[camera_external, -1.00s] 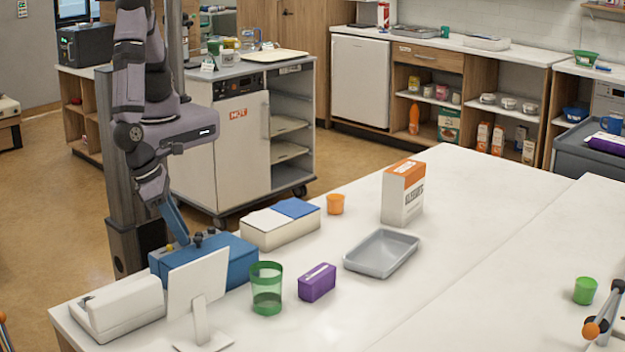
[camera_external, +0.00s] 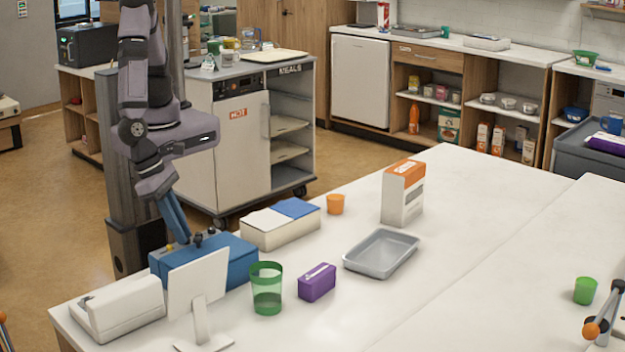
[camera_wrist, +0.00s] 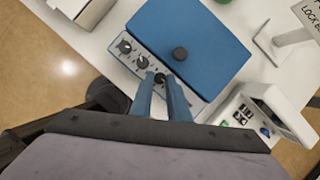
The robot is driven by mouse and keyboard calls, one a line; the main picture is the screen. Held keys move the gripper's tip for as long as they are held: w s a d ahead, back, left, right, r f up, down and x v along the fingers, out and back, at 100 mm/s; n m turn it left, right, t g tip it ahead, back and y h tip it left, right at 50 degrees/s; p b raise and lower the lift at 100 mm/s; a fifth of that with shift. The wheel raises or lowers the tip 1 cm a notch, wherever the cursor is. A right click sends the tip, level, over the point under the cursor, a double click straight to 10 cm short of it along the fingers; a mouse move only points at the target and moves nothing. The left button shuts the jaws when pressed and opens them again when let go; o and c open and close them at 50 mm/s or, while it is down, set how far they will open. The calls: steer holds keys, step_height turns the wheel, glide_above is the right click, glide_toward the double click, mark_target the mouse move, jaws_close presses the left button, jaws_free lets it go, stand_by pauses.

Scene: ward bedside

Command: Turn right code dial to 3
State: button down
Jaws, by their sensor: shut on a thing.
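A blue box (camera_external: 238,262) stands at the near left of the white table, partly hidden behind a white screen on a stand. My gripper (camera_wrist: 160,82) reaches down to this panel and is shut on the dial (camera_wrist: 160,78) at the end of the row. In the external view my gripper (camera_external: 185,240) is at the back of the blue box. The dial markings are too small to read.
The white screen (camera_external: 197,287) and a white device (camera_external: 118,307) stand close in front of the box. A green cup (camera_external: 266,290), purple box (camera_external: 317,282), cream box with a blue lid part (camera_external: 281,226) and grey tray (camera_external: 381,257) stand to the right.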

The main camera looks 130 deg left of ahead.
steer(key=m+b, duration=0.1)
steer(key=m, duration=0.1)
steer(key=m+h, duration=0.1)
steer(key=shift+s+a+f+m+t+b, duration=0.1)
steer(key=shift+a+m+t+b, duration=0.1)
steer(key=shift+m+t+b, duration=0.2)
steer(key=m+h, duration=0.1)
steer(key=m, duration=0.1)
steer(key=m+b, duration=0.1)
steer(key=m, duration=0.1)
steer(key=shift+a+h, duration=0.2)
steer(key=shift+h, duration=0.2)
steer(key=shift+m, duration=0.3)
steer(key=c, duration=2)
jaws_free()
steer(key=shift+r, duration=0.25)
step_height(320, 180, up, 10)
steer(key=p, duration=0.8)
steer(key=shift+f+p, duration=0.1)
steer(key=shift+p, duration=0.3)
